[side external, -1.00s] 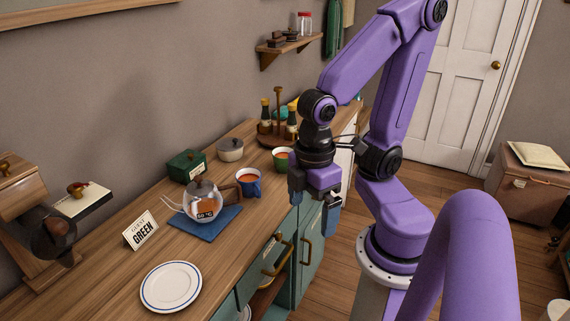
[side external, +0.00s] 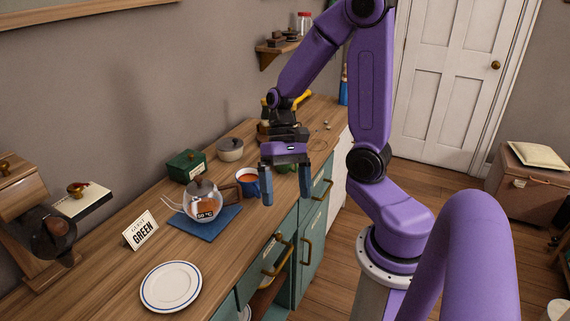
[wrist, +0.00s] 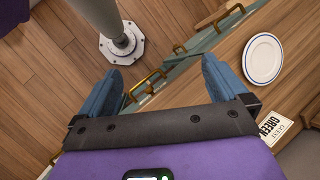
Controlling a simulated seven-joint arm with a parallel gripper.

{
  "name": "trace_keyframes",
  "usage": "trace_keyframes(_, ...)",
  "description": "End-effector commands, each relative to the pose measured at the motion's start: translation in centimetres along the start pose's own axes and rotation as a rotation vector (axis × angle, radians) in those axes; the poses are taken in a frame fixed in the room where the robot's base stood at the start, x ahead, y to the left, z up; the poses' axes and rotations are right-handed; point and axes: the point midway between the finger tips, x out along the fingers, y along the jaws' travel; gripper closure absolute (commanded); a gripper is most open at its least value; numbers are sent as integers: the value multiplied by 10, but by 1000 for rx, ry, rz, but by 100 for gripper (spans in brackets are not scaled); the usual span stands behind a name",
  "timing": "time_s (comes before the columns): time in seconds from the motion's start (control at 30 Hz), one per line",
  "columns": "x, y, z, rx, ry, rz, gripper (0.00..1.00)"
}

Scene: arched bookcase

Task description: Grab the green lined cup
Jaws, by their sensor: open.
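The green cup (side external: 284,168) stands on the wooden counter, mostly hidden behind my gripper in the side view; only a bit of its green side shows. My gripper (side external: 286,196) is open and empty, fingers pointing down, in front of the green cup near the counter's front edge. A blue cup (side external: 246,181) with orange-brown liquid stands just left of it. In the wrist view my open gripper (wrist: 162,66) has nothing between its fingers, and no cup is visible there.
A glass teapot (side external: 203,201) sits on a blue mat (side external: 222,222) left of the blue cup. A green box (side external: 186,166) and a lidded pot (side external: 230,150) stand behind. A white plate (side external: 171,286) and a GREEN sign (side external: 140,230) are at the near end.

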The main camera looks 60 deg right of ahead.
Motion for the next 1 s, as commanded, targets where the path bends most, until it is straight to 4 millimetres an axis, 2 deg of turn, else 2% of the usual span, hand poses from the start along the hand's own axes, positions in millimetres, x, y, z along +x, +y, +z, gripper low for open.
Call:
trace_keyframes(0.27,-14,13,-31,381,-28,-249,0)
trace_keyframes(0.57,-34,37,-63,760,-42,-550,0)
trace_keyframes(0.77,-49,62,-82,1000,-40,-773,0)
trace_keyframes(1.0,-66,103,-98,1270,-24,-1062,0)
